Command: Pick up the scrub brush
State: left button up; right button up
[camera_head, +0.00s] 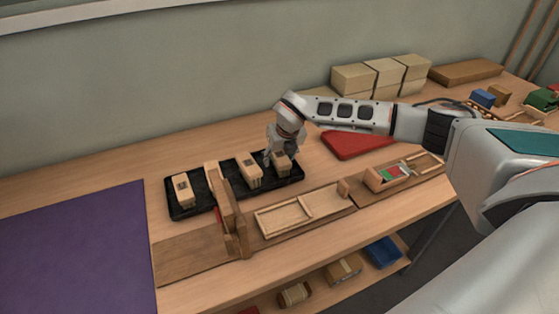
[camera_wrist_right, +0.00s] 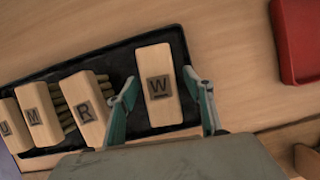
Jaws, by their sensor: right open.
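A black tray (camera_head: 216,204) on the bench holds several pale wooden brush blocks; its edge also shows in the wrist view (camera_wrist_right: 105,58). In the wrist view the blocks carry letters: W (camera_wrist_right: 158,88), R (camera_wrist_right: 84,107), M (camera_wrist_right: 40,115) and a partly cut-off one, apparently U (camera_wrist_right: 12,128). Brownish-green bristles show beside M and R. No marking names the scrub brush. My right gripper (camera_wrist_right: 160,78) is open, its fingers on either side of the W block at the tray's right end; contact is not clear. In the head view my right gripper (camera_head: 281,154) partly covers that block. My left gripper is not in view.
A wooden upright fixture (camera_head: 229,212) stands in front of the tray. Wooden frames (camera_head: 285,217) lie along the front edge. A red tray (camera_head: 352,144) is to the right, pale boxes (camera_head: 384,78) behind. A purple mat (camera_head: 78,250) covers the left.

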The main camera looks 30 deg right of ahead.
jog(key=c, duration=1.3)
jog(key=shift+o, duration=0.2)
jog(key=shift+r, duration=0.1)
